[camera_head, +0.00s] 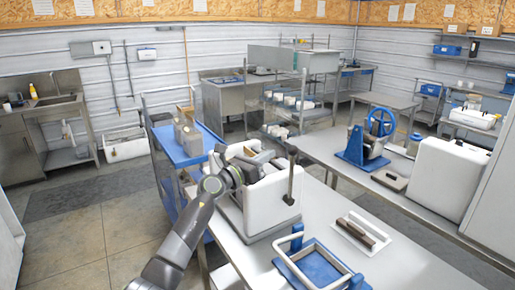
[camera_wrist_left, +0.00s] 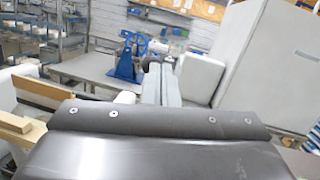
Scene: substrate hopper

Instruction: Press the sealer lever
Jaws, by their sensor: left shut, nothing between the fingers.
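A dark upright lever (camera_head: 291,178) with a round knob stands at the right side of a white, open-topped box-shaped unit (camera_head: 272,208) on the near steel table. I take it for the sealer lever. My left gripper (camera_head: 276,163) is over this unit, just left of the lever; whether they touch I cannot tell. In the left wrist view its grey fingers (camera_wrist_left: 166,85) lie together, shut and empty. A dark rounded end beside their tips may be the lever's knob. My left wrist hides part of the unit. My right gripper is in neither view.
A blue tray with a pale frame (camera_head: 318,266) and a flat holder with dark bars (camera_head: 363,232) lie on the near table. A blue hand-wheel machine (camera_head: 368,145) and a white machine (camera_head: 430,177) stand farther right. A blue cart (camera_head: 178,150) is behind my left arm.

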